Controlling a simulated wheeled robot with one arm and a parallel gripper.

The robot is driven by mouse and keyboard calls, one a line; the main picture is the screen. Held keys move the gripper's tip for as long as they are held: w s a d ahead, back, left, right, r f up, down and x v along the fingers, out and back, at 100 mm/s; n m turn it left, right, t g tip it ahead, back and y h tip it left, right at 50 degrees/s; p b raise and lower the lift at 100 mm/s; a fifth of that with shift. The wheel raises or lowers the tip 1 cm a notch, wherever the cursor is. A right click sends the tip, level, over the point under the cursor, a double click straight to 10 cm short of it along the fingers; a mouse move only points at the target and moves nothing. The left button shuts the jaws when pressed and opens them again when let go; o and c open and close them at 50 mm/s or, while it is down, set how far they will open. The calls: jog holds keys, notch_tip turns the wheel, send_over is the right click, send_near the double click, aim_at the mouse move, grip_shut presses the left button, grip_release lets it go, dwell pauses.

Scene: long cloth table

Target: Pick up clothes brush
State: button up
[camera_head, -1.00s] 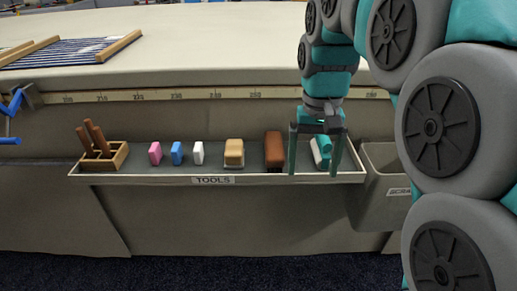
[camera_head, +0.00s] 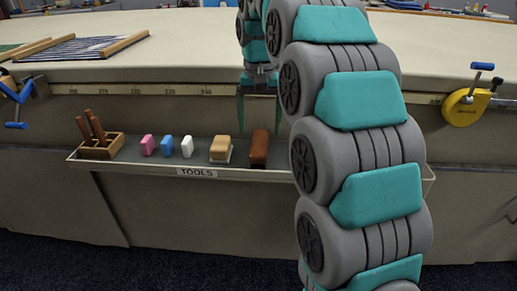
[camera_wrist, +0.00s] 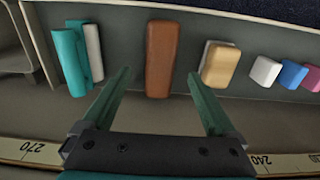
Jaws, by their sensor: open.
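A long brown block (camera_head: 259,149), most likely the clothes brush, lies in the tool tray (camera_head: 180,169); no bristles show. In the wrist view the brown block (camera_wrist: 161,58) lies lengthwise between the fingers of my gripper (camera_wrist: 159,75), with a gap on both sides. My gripper (camera_head: 259,108) is open and empty, and in the head view it is above and behind the block. A tan block with a pale base (camera_head: 221,150) sits to its left. A teal piece with a white part (camera_wrist: 72,58) shows in the wrist view but is hidden behind my arm in the head view.
Pink (camera_head: 148,145), blue (camera_head: 167,145) and white (camera_head: 187,147) blocks stand farther left in the tray. A wooden holder with brown handles (camera_head: 101,147) is at its left end. The table edge with a measuring tape (camera_head: 150,89) runs behind.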

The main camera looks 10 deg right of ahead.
aim_at(260, 140)
jog(key=shift+w+f, duration=0.2)
jog(key=shift+f, duration=2.55)
jog(key=shift+c, duration=0.2)
grip_shut()
